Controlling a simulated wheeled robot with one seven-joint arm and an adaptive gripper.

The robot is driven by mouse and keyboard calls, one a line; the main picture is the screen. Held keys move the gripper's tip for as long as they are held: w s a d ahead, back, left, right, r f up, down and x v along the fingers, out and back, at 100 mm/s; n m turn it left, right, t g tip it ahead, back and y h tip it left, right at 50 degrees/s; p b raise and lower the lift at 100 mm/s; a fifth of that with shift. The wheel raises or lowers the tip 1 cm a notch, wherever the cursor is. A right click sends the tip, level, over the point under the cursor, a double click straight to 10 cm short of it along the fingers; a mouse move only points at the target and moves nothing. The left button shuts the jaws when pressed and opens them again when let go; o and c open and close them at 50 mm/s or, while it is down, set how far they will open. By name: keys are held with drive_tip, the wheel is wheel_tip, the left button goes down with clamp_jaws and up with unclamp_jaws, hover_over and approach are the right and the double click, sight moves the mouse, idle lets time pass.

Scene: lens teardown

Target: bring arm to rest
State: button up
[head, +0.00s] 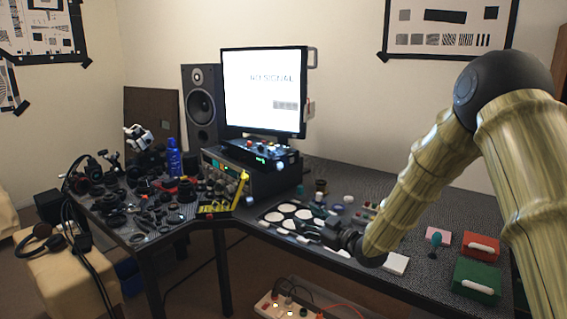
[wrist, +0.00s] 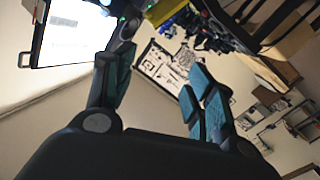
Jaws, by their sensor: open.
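My arm (head: 420,185) reaches in from the right in the head view, bent at a dark elbow joint high on the right. Its end comes down over the front part of the desk. My gripper (head: 318,232) is small and dark there, near a tray of white discs (head: 286,212); I cannot tell its exact height above the desk. In the wrist view my gripper (wrist: 155,85) has its two teal-padded fingers spread apart, with nothing between them. That view is tilted and looks across the room toward the wall.
A monitor (head: 263,92) reading "NO SIGNAL" and a speaker (head: 203,107) stand at the back. Lens parts (head: 140,205) crowd the left desk. A green box (head: 476,280), a red box (head: 479,247) and a white block (head: 396,263) sit at the right. A power strip (head: 285,305) lies below.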

drive_tip(key=s+d+f+m+g+h+p, duration=0.2)
drive_tip(key=s+d+f+m+g+h, duration=0.15)
drive_tip(key=s+f, duration=0.85)
drive_tip(key=s+d+f+m+g+h+p, duration=0.3)
drive_tip(key=s+f, duration=0.6)
drive_tip(key=f, duration=0.7)
drive_tip(key=s+d+f+m+g+h+p, duration=0.1)
drive_tip(key=s+d+f+m+g, duration=0.1)
drive_tip(key=s, duration=1)
drive_tip(key=s+d+f+m+g+h+p, duration=0.1)
drive_tip(key=s+d+f+m+g+h, duration=0.1)
drive_tip(key=s, duration=1)
drive_tip(key=s+d+f+m+g+h+p, duration=0.1)
drive_tip(key=s+d+f+m+g+h, duration=0.1)
drive_tip(key=s, duration=1)
drive_tip(key=shift+d+f+g, duration=0.35)
drive_tip(key=shift+d+f, duration=0.4)
drive_tip(key=shift+d, duration=0.35)
